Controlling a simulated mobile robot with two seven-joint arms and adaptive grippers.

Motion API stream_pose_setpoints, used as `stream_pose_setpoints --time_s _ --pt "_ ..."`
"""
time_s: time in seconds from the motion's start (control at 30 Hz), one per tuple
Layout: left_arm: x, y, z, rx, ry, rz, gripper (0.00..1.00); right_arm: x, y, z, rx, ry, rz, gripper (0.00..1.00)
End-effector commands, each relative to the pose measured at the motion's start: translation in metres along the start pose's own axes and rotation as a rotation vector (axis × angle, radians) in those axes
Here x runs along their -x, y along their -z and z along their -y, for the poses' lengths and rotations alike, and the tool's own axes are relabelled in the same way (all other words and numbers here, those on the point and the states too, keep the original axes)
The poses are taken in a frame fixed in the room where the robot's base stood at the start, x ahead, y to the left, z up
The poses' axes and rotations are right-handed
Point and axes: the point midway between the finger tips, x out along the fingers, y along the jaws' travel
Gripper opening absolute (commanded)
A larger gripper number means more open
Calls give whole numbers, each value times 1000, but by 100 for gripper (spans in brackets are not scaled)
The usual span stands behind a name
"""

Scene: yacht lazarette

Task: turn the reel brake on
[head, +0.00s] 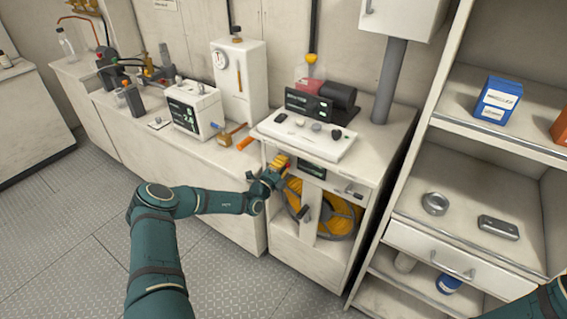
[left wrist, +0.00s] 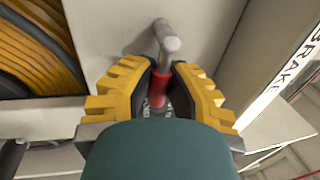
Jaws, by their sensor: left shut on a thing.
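The reel brake lever shows in the left wrist view as a red-sleeved grip (left wrist: 157,90) on a bent grey metal rod (left wrist: 167,38). A label reading BRAKE (left wrist: 295,65) is on the panel to its right. My left gripper (left wrist: 161,82), with yellow ridged fingers, is shut around the red grip. In the head view my left gripper (head: 281,163) is at the upper left of the reel cabinet front (head: 281,225), where it hides most of the lever. The yellow reel (head: 338,215) is inside the cabinet opening. My right gripper is out of view.
A small dark display (head: 312,170) and a latch-like handle (head: 348,190) are on the cabinet front. A control panel (head: 305,135) lies on top. An open shelf unit (head: 480,190) stands at right. The floor (head: 70,235) in front is clear.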

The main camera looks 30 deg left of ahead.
Motion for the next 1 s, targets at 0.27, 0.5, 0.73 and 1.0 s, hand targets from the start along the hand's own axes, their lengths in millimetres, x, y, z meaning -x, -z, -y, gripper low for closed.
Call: stream_pose_setpoints --time_s 0.27,0.5,0.73,1.0 --pt "0 0 2 55 0 11 0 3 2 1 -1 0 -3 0" --pt "0 0 2 60 1 12 0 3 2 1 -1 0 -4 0" --pt "0 0 2 59 1 12 36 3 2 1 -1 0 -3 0" --pt "0 0 2 58 0 12 47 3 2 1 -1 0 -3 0"
